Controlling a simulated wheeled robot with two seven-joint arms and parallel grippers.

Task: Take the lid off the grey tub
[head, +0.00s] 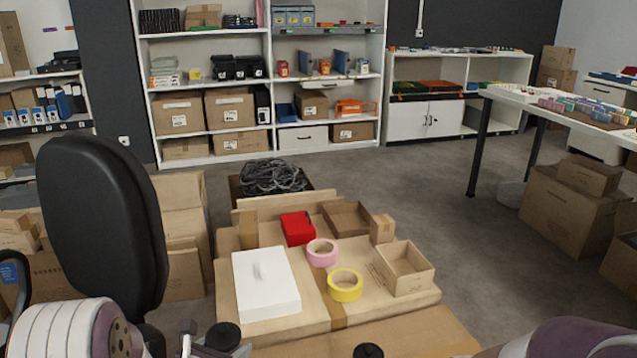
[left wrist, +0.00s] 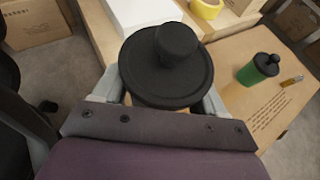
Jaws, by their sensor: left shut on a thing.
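My left gripper (left wrist: 168,98) is shut on a round black lid (left wrist: 165,68) with a raised knob, which fills the middle of the left wrist view. In the head view the black lid (head: 222,336) shows at the bottom edge, beside a grey finger of my left gripper. No grey tub wall shows; the lid hides what is beneath it, so I cannot tell whether it sits on a tub or is clear of one. My right gripper is not in view; only part of my right arm shows at the lower right.
A green tub (left wrist: 258,71) with a black lid stands on the carton, near a small orange item (left wrist: 292,81). A white box (head: 266,285), yellow tape (head: 345,286), pink tape (head: 322,253), red box (head: 298,228) and open carton (head: 404,270) lie beyond. A black chair (head: 100,220) stands left.

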